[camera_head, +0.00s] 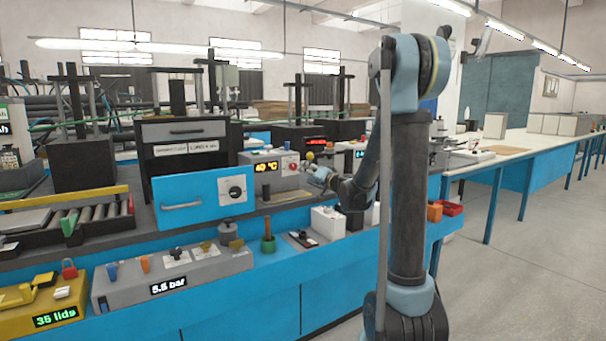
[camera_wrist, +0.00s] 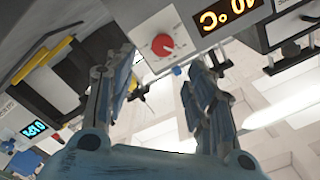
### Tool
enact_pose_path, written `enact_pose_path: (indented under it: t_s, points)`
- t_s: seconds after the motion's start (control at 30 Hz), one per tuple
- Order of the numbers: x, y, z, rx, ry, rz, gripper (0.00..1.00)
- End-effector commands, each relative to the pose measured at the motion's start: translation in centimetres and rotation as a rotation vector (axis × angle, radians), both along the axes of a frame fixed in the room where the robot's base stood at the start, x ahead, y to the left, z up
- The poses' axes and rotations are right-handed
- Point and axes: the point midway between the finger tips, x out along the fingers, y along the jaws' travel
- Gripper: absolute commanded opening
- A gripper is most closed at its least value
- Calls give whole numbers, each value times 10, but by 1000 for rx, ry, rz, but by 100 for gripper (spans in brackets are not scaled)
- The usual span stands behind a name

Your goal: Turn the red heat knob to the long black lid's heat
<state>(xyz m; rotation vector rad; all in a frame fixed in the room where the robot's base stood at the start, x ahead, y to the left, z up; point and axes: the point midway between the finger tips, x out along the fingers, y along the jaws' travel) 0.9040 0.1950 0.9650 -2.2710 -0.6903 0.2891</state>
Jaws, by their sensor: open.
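The red heat knob (camera_wrist: 162,45) sits on a white dial plate on the front of a grey control box (camera_head: 248,185); in the head view the knob (camera_head: 293,166) is small. Beside it an orange display (camera_head: 266,166) appears to read 40 °C; it shows upside down in the wrist view (camera_wrist: 228,12). My gripper (camera_head: 312,168) is close in front of the box. In the wrist view its open fingers (camera_wrist: 163,78) stand on either side below the knob, empty and apart from it. A black strip (camera_head: 303,239) lies on a low block; I cannot tell whether it is the long black lid.
A blue panel with a rotary switch (camera_head: 236,189) stands left of the control box. A grey box reading 5.5 bar (camera_head: 170,280) and a yellow box reading 35 lids (camera_head: 48,310) are at the front left. Small white blocks (camera_head: 328,222) stand below my arm.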

Motion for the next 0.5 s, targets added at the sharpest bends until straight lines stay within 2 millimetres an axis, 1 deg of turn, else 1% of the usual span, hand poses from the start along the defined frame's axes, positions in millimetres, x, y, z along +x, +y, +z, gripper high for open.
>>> enact_pose_path:
  t_s: [0.1,0.2,0.5]
  points:
    - [-12,-10,0,0,0,-3,50]
    - [-17,-13,0,0,0,-1,50]
    - [-21,-15,0,0,1,-1,50]
